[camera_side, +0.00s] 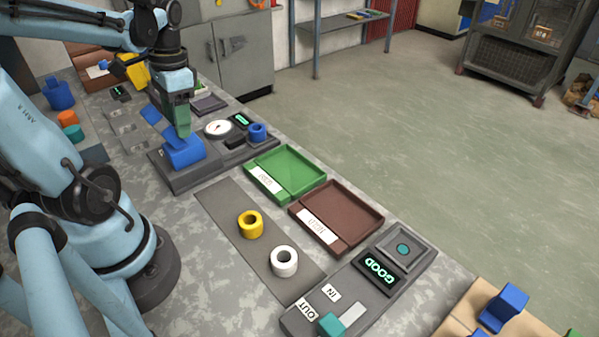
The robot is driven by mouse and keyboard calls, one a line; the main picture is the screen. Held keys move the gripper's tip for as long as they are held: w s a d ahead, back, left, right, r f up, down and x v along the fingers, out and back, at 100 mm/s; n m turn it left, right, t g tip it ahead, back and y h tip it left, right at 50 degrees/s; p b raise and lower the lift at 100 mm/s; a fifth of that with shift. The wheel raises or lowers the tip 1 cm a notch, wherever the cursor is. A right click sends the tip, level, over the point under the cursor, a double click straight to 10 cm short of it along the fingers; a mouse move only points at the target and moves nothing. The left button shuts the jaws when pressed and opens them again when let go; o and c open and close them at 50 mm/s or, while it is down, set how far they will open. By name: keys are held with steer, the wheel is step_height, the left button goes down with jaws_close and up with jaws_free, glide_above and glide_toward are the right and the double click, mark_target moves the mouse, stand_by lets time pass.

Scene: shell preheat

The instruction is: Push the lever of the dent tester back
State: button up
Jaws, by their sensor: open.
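The tester with a round white dial (218,128) and a small green-lit display (241,120) stands on a dark grey base (200,180) on the bench; I take it for the dent tester. A blue angled part (183,152), possibly its lever, stands at the left of the base. My gripper (183,132) is open and points down directly at this blue part. Its greenish fingers overlap the part's top in the view, and I cannot tell whether they touch it. The fingers hide some of the blue part and the area behind it.
A blue ring (257,132) sits at the base's right end. A green tray (287,170) and a brown tray (340,215) lie to the right. A yellow ring (250,224) and a white ring (284,261) stand on a grey strip.

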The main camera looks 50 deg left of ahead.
steer(key=shift+w+f+g, duration=0.15)
steer(key=shift+w+g, duration=0.8)
steer(key=shift+g, duration=0.45)
steer(key=v, duration=1.2)
steer(key=w+d+f+t, duration=0.1)
steer(key=d+f+t, duration=0.3)
steer(key=d, duration=0.4)
steer(key=w+d+f+t, duration=0.2)
steer(key=d+f+t, duration=0.3)
steer(key=d+t, duration=0.2)
steer(key=shift+w+d, duration=0.2)
steer(key=shift+d, duration=0.8)
steer(key=shift+f, duration=0.1)
